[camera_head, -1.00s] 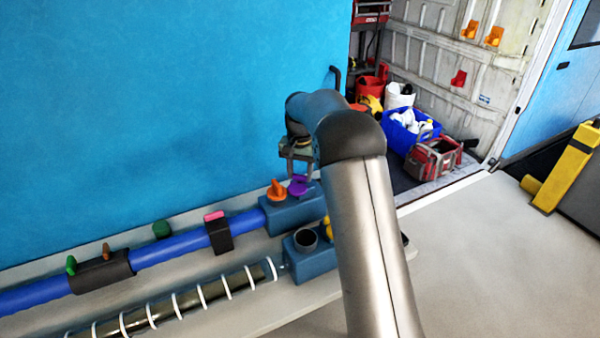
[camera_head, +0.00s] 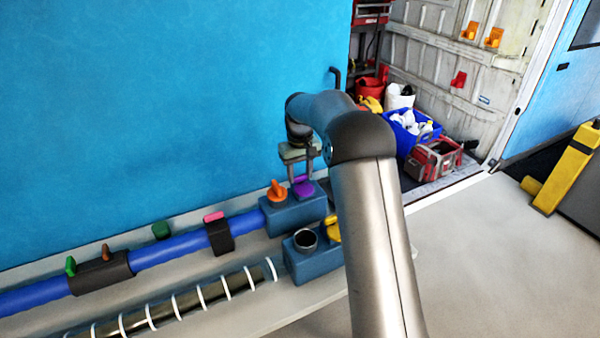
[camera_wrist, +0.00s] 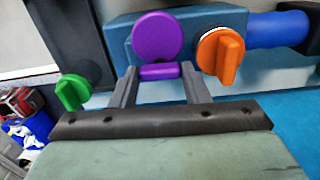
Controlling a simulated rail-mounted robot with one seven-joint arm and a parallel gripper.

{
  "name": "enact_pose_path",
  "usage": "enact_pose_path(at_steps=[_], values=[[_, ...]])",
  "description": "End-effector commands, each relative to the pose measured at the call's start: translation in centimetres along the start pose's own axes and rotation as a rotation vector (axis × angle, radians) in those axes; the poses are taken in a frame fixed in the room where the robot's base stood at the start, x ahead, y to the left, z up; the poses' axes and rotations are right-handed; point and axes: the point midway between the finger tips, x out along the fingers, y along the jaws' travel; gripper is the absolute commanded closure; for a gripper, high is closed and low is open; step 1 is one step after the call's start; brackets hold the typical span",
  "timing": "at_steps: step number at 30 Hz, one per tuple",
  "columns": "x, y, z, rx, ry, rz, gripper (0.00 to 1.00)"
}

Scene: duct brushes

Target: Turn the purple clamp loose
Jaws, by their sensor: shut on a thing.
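The purple clamp (camera_head: 304,189) sits on top of the blue-grey block (camera_head: 282,215) by the wall, just right of the orange clamp (camera_head: 276,191). My gripper (camera_head: 301,179) reaches down onto it from above. In the wrist view, the purple clamp's round disc (camera_wrist: 157,36) and its raised bar (camera_wrist: 159,71) show between the fingertips of my gripper (camera_wrist: 159,73). The jaws are shut on the bar. The orange clamp (camera_wrist: 221,55) is to the right and a green knob (camera_wrist: 73,91) to the left, both clear of the fingers.
A second blue-grey block (camera_head: 310,262) with a dark round opening and a yellow knob (camera_head: 333,229) stands in front, partly hidden by my arm. A blue pipe (camera_head: 180,238) runs left. A ringed brush (camera_head: 190,300) lies nearer. The blue wall (camera_head: 170,120) is close behind.

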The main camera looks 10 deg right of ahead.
Motion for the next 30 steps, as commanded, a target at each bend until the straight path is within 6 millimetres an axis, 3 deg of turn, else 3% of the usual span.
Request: enact_pose_path(at_steps=[16,17,18,30], values=[[-0.17,0.02,-0.07,-0.023,0.003,0.001,0.81],[-0.17,0.02,-0.07,-0.023,0.003,0.001,0.5],[-0.16,0.02,-0.06,-0.023,0.003,0.001,0.39],[-0.66,0.01,-0.07,-0.023,0.003,0.001,0.36]])
